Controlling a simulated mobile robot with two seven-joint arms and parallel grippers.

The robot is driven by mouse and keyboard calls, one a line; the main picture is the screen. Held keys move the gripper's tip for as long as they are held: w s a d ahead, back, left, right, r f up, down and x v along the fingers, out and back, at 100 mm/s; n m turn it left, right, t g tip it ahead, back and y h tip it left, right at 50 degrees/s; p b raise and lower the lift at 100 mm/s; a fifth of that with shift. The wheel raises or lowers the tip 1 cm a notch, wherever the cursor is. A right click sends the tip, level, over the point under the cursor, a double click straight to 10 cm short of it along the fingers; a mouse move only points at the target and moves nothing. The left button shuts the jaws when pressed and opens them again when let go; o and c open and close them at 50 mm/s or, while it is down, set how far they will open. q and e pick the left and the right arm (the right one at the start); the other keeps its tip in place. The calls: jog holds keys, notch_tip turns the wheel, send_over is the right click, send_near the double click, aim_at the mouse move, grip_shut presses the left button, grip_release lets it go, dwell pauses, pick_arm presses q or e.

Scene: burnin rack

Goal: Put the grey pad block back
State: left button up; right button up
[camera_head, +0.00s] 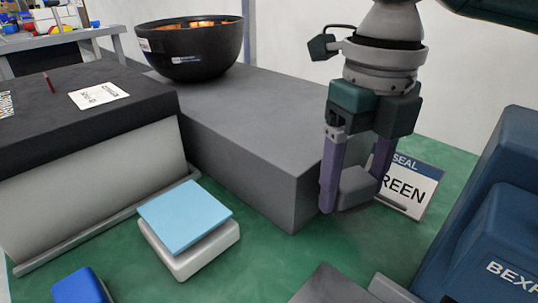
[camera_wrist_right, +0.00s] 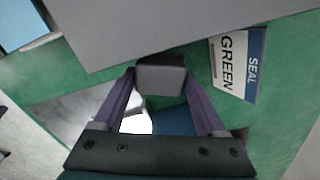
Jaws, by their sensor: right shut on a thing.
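The grey pad block (camera_head: 357,188) is a small rounded grey piece between the purple fingers of my right gripper (camera_head: 352,196). The gripper is shut on it and points downward. It holds the block beside the front right corner of the long grey slab. In the right wrist view the block (camera_wrist_right: 160,75) sits between the two fingertips (camera_wrist_right: 160,84), with green surface around it. I cannot tell how high above the green surface it is. My left gripper is not in view.
The long grey slab (camera_head: 255,110) carries a black bowl (camera_head: 195,50). A SEAL GREEN card (camera_head: 413,185) stands behind the gripper. A blue machine (camera_head: 500,215) is at right. A light blue pad (camera_head: 185,215) rests on a white base. A dark flat piece (camera_head: 330,287) is at the front.

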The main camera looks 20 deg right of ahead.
aim_at(347, 210)
notch_tip(347, 210, down, 4)
jog(key=shift+f+b, duration=0.2)
jog(key=shift+b, duration=0.4)
jog(key=shift+r, duration=0.1)
jog(key=o, duration=1.2)
jog(key=shift+o, duration=0.2)
notch_tip(347, 210, up, 12)
jog(key=p, duration=0.3)
